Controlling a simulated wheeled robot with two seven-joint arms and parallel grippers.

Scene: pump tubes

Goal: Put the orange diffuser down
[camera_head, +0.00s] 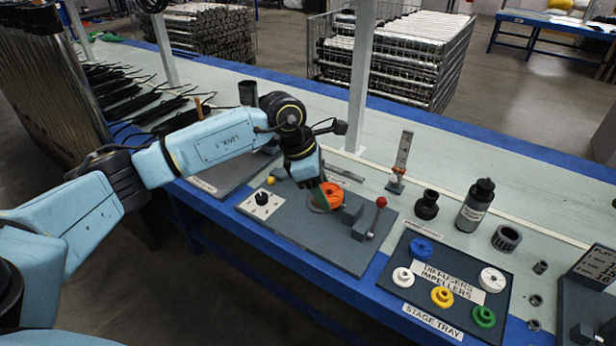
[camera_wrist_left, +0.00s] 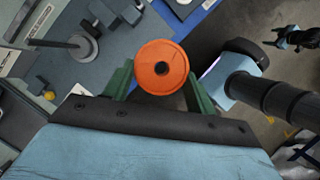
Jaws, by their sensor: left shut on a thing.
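The orange diffuser (camera_head: 333,193) is a round disc with a dark centre hole. My left gripper (camera_head: 321,194) is shut on it, and the left wrist view shows the orange diffuser (camera_wrist_left: 161,68) between the green fingers (camera_wrist_left: 159,88). In the head view it is over the grey fixture plate (camera_head: 290,226), close to a grey block and a red-knobbed lever. I cannot tell whether it touches the plate. The stage tray (camera_head: 398,317) lies to the right and holds blue, white, yellow and green discs.
A white plate with a black knob (camera_head: 262,199) is at the fixture plate's left. The red-knobbed lever (camera_head: 369,221) stands at its right. A black fitting (camera_head: 427,204), a dark bottle (camera_head: 475,206) and a grey ring (camera_head: 506,238) stand behind the tray. A white post (camera_head: 362,80) rises behind.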

